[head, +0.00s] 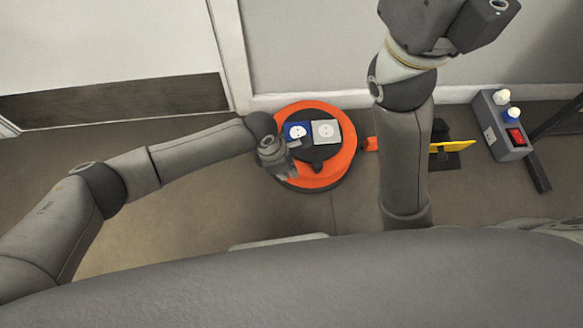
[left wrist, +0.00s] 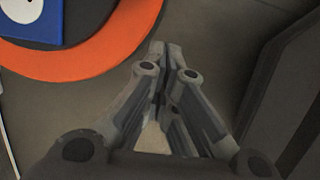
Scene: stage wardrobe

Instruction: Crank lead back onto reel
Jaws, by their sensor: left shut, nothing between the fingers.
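The reel is a round orange drum (head: 343,165) on the floor near the wall, with a blue socket plate and a pale grey one on its dark middle. My left gripper (head: 287,172) is over the reel's left side, close to the sockets; its fingers are shut and empty. In the left wrist view the shut fingers (left wrist: 160,55) point past the orange rim (left wrist: 112,45), with grey floor beyond the tips. The blue socket plate (left wrist: 32,22) shows at the upper left. I cannot make out the crank or lead clearly. My right gripper is out of view.
A grey box (head: 502,138) with a red switch stands at the right. My right arm partly hides this area. The floor left of the reel is clear.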

